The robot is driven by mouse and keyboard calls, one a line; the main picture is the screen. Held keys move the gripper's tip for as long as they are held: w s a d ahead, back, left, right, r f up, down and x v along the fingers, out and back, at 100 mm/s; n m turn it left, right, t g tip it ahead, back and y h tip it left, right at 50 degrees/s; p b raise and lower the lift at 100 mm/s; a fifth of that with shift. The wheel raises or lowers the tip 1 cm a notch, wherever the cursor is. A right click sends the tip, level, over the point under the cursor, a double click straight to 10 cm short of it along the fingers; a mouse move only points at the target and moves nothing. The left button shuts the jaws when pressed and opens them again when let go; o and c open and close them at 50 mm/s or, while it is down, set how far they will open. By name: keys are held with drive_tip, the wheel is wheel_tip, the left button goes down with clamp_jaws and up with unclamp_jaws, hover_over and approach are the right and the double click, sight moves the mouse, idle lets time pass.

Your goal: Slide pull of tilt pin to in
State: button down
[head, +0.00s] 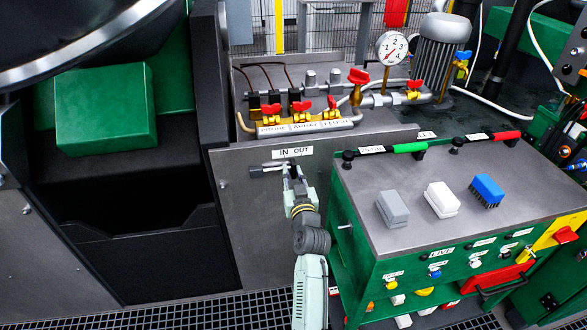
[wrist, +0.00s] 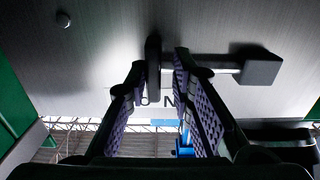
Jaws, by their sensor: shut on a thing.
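The tilt pin is a thin pale rod (head: 274,168) on the grey panel, with a dark block (head: 256,171) at its left end. Its dark pull stands at the rod's right end, mostly hidden by my gripper (head: 293,179) in the head view. The label "IN OUT" (head: 292,152) is just above. In the wrist view, which looks upside down, the dark upright pull (wrist: 153,62) is between the two fingers of my gripper (wrist: 156,72). The rod (wrist: 215,60) runs right to the dark block (wrist: 261,68). My gripper is shut on the pull.
A green cabinet (head: 440,243) with a grey top and several brushes stands right of my arm. A shelf with red-handled valves (head: 301,106) and a gauge (head: 391,48) is above the panel (head: 235,215). A dark recess lies to the left.

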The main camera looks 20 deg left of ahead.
drive_tip(key=shift+s+a+r, duration=0.3)
drive_tip(key=shift+a+r, duration=0.05)
drive_tip(key=shift+a, duration=0.3)
drive_tip(key=shift+s+a+p, duration=0.25)
drive_tip(key=shift+a+p, duration=0.2)
drive_tip(key=shift+p, duration=0.15)
drive_tip(key=c, duration=1.4)
unclamp_jaws()
drive_tip(key=shift+c, duration=0.2)
drive_tip(key=shift+s+a, duration=0.1)
drive_tip(key=v, duration=0.6)
drive_tip(key=shift+d+f, duration=0.3)
drive_tip(key=shift+f, duration=0.05)
